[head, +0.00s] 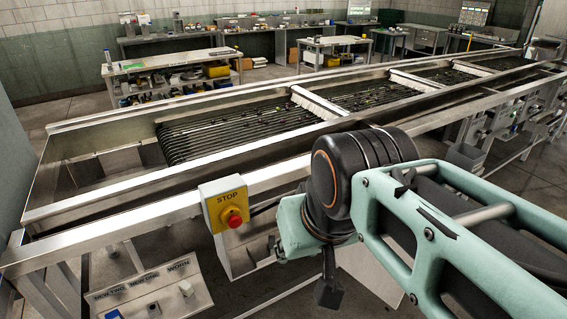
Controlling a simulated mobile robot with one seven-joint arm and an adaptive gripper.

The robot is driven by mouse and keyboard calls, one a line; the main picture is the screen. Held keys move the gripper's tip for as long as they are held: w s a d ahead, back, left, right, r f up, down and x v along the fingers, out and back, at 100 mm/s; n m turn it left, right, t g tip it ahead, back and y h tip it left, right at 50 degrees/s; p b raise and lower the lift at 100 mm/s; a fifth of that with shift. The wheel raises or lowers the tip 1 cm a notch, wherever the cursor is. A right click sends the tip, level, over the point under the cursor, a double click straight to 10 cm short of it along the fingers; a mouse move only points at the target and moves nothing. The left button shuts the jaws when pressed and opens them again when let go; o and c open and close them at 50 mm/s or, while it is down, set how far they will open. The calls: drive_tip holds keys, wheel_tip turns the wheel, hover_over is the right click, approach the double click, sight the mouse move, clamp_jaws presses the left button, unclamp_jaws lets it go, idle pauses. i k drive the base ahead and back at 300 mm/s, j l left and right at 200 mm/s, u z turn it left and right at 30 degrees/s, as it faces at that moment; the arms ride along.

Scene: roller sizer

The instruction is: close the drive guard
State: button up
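The roller sizer (110,213) runs from the lower left to the upper right. A pale metal panel or cover (240,258) shows below its near rail, under the stop box. It may be the drive guard, but I cannot tell, nor whether it is open or shut. My arm covers much of that area. My gripper (328,288) is at the end of my arm, in front of the near rail and low. Only dark parts of it show, and its fingers cannot be made out clearly. I see nothing held in it.
A yellow stop box with a red button (235,217) sits on the near rail, just left of my arm. A sloped metal tray (150,292) with labels and small parts is at the lower left. Workbenches (175,66) stand behind the sizer.

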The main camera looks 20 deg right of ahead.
sight(356, 259)
drive_tip(key=k+l+u, duration=0.15)
drive_tip(key=l, duration=0.25)
drive_tip(key=l+u, duration=0.15)
drive_tip(key=l, duration=0.2)
drive_tip(key=k+l+u, duration=0.2)
drive_tip(key=l, duration=0.15)
drive_tip(key=k+l+u, duration=0.15)
drive_tip(key=l, duration=0.2)
drive_tip(key=l+u, duration=0.15)
drive_tip(key=l, duration=0.25)
drive_tip(key=k+l+u, duration=0.15)
drive_tip(key=l, duration=0.25)
drive_tip(key=l+u, duration=0.35)
drive_tip(key=l, duration=0.4)
drive_tip(key=l+u, duration=0.35)
drive_tip(key=l, duration=0.4)
drive_tip(key=i+l+u, duration=0.15)
drive_tip(key=l, duration=0.25)
drive_tip(key=i+l+u, duration=0.15)
drive_tip(key=l, duration=0.2)
drive_tip(key=k+l, duration=0.1)
drive_tip(key=l, duration=0.3)
drive_tip(key=j, duration=0.2)
